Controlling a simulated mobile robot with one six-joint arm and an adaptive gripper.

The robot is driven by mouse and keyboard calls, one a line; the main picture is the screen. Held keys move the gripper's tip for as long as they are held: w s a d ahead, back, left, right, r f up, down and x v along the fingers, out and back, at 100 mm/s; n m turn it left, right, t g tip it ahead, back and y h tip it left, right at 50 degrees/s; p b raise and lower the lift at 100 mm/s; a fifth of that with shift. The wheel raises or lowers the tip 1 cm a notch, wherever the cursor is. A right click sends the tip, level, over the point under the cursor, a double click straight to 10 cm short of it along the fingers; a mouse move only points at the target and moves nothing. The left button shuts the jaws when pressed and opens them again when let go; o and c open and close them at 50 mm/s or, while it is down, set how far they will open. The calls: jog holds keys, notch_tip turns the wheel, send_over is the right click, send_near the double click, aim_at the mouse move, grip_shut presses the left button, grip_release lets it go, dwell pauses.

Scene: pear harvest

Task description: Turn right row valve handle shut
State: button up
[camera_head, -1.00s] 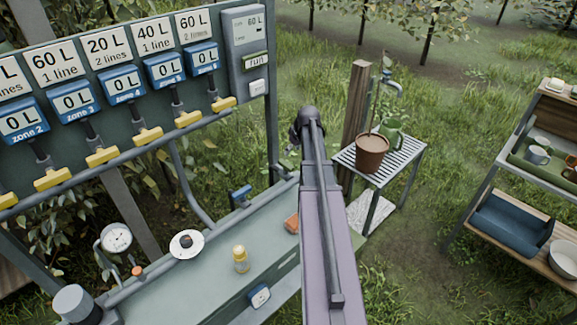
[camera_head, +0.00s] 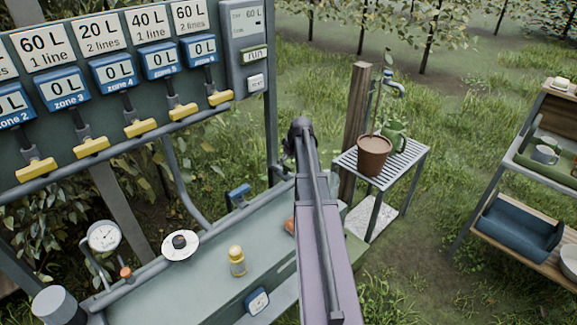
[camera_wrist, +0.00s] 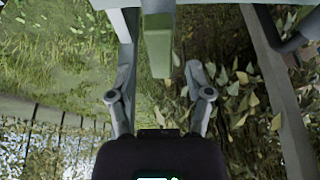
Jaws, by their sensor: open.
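Several yellow valve handles hang in a row under the zone meters in the head view; the rightmost (camera_head: 220,98) is under the last 60 L sign, all lying roughly crosswise. A blue handle (camera_head: 238,193) sits on the pipe at the bench's back right. I cannot tell which is the right row valve handle. My gripper (camera_wrist: 158,80) is open and empty in the wrist view, with a green-grey bar (camera_wrist: 158,45) beyond and between its fingers. Whether they touch the bar is unclear. My gripper is hidden in the head view, where my arm covers the bench's right end.
The green bench (camera_head: 210,265) holds a yellow-capped bottle (camera_head: 237,262) and a white disc (camera_head: 180,246). A pressure gauge (camera_head: 104,236) stands at left. A slatted table (camera_head: 405,160) with a brown pot (camera_head: 373,156) stands right of my arm. A shelf (camera_head: 515,210) is farther right; grass lies between.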

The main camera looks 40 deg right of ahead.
jog(key=shift+b+x, duration=0.6)
jog(key=shift+x, duration=0.45)
